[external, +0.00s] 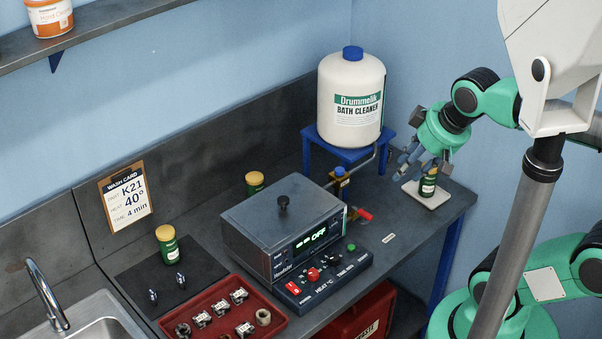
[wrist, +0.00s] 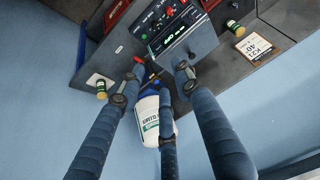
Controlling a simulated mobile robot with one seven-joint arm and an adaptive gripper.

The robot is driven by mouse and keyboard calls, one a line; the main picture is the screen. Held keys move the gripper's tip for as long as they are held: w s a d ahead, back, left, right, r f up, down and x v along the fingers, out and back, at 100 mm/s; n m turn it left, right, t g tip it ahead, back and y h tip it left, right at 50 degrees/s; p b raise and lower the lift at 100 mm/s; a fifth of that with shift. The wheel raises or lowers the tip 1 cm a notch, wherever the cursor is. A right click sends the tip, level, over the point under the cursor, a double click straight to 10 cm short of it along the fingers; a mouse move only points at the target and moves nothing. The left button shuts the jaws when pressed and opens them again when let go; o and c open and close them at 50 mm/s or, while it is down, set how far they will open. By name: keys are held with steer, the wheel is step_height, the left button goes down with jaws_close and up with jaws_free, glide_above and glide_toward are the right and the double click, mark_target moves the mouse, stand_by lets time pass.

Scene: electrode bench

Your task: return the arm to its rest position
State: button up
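My gripper (external: 412,164) hangs at the right end of the bench, in line with a green jar with a yellow lid (external: 429,184) on a white pad (external: 437,200) in the external view. In the wrist view my gripper (wrist: 150,88) has its three fingers spread, with nothing held between them. There the jar (wrist: 101,90) stands upright on the pad, to the left of the left finger and apart from it. My arm reaches in from the right.
A large white cleaner bottle (external: 350,105) stands on a blue stand (external: 345,154) beside my gripper. A grey heater box (external: 282,232) reads OFF. A red tray (external: 215,318), wash card (external: 126,198) and sink (external: 85,322) are further left. A shelf (external: 85,32) hangs at upper left.

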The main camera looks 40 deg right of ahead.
steer(key=shift+s+f, duration=0.1)
steer(key=shift+s, duration=0.05)
step_height(320, 180, down, 10)
steer(key=b, duration=1)
steer(key=shift+f, duration=0.2)
